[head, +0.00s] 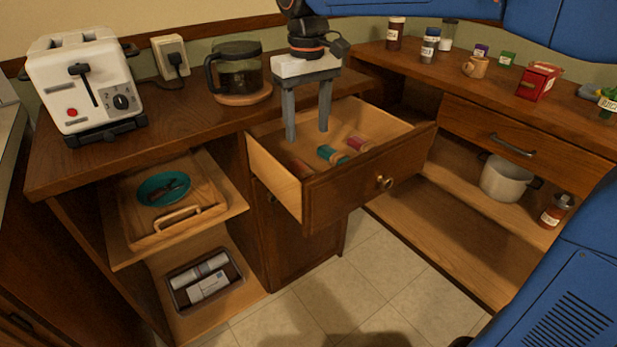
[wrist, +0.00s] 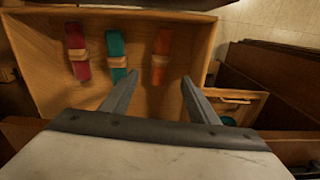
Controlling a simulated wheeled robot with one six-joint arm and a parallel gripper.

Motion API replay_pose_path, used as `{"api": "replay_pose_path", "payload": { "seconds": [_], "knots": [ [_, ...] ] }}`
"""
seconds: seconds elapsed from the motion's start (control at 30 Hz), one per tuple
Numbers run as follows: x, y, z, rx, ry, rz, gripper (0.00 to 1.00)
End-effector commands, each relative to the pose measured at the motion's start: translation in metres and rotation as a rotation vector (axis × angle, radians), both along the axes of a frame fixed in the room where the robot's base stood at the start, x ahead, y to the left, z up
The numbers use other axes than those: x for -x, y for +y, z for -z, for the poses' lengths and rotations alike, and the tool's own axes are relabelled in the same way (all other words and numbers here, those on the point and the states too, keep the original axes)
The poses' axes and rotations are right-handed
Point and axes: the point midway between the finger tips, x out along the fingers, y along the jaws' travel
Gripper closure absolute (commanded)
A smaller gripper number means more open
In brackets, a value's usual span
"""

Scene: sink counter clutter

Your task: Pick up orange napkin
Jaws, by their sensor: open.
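In the head view my gripper (head: 307,134) hangs over the left part of the open drawer (head: 340,190). There the orange napkin is hard to make out near the fingers. The fingers look apart from it.
A teal napkin (wrist: 117,48) and a red napkin (wrist: 77,62) lie left of the orange one in the wrist view. A coffee pot (head: 238,68) and a toaster (head: 85,85) stand on the counter. A teal bowl (head: 163,188) sits on a lower shelf tray.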

Motion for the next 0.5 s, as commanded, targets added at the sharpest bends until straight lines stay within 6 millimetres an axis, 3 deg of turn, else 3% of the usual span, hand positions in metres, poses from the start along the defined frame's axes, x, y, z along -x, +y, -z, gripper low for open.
{"api": "replay_pose_path", "payload": {
  "seconds": [0.3, 0.5],
  "knots": [
    [0.001, 0.000, 0.055, 0.001, 0.003, 0.000, 0.45],
    [0.000, 0.000, 0.070, 0.000, 0.001, 0.000, 0.45]
  ]
}}
